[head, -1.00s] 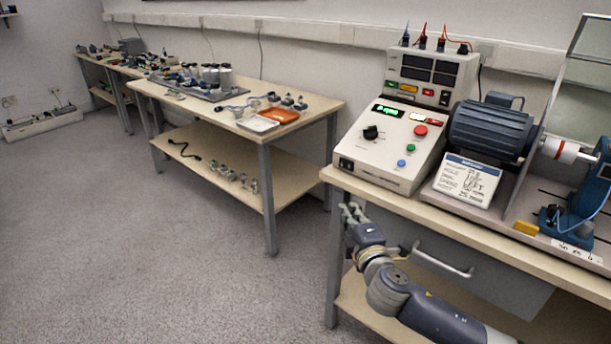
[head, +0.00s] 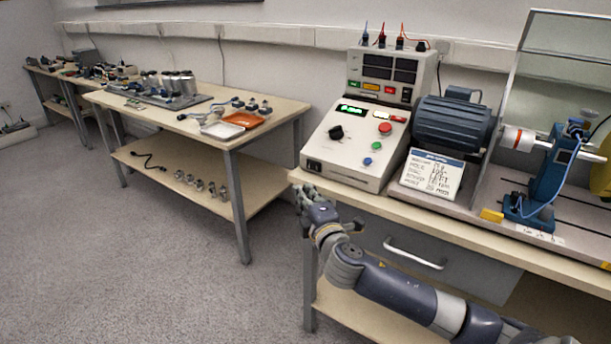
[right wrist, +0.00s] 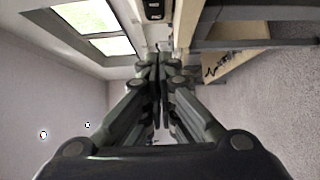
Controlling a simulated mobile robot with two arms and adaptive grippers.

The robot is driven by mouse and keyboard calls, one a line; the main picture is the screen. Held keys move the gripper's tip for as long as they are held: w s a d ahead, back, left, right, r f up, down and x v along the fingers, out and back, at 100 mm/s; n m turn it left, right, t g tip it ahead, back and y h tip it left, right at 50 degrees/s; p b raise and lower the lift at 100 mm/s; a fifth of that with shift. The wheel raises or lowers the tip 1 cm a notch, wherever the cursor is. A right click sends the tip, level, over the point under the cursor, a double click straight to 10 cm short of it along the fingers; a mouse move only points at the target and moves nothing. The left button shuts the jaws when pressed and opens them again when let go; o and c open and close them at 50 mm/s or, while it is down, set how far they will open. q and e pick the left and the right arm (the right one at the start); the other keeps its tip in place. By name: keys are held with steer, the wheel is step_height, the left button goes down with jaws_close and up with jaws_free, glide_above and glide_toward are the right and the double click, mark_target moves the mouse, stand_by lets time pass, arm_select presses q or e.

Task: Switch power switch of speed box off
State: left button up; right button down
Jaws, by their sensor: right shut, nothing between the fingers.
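The speed box (head: 352,150) is a white sloped box on the workbench, with a lit green display, black knob and coloured buttons. Its black power switch (head: 313,166) sits at the lower left of the front face. A black switch panel, apparently this one (right wrist: 154,10), shows at the top of the right wrist view. My right gripper (head: 304,193) is shut and empty, just below and in front of the switch, at the bench's front left corner. Its closed fingers (right wrist: 160,55) point toward the switch in the wrist view, apparently apart from it. The switch position is too small to tell. My left gripper is out of view.
The workbench edge (head: 455,218) and a drawer handle (head: 413,254) lie close to my right arm. A motor (head: 453,125) and a label plate (head: 432,174) stand right of the box. A second table (head: 270,118) is to the left, with open floor before it.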

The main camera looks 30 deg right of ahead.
mark_target(313, 166)
steer(key=x, duration=0.2)
steer(key=d+x, duration=0.1)
steer(key=x, duration=0.4)
steer(key=shift+d+b, duration=0.3)
steer(key=shift+d, duration=0.1)
steer(key=shift+w+d, duration=0.2)
steer(key=shift+d, duration=0.35)
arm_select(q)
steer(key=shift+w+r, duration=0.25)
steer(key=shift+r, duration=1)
arm_select(e)
steer(key=shift+d, duration=0.1)
steer(key=shift+w, duration=0.15)
steer(key=shift+w+d, duration=0.2)
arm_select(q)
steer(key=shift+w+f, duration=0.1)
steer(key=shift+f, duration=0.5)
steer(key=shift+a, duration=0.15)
arm_select(e)
steer(key=shift+a, duration=0.1)
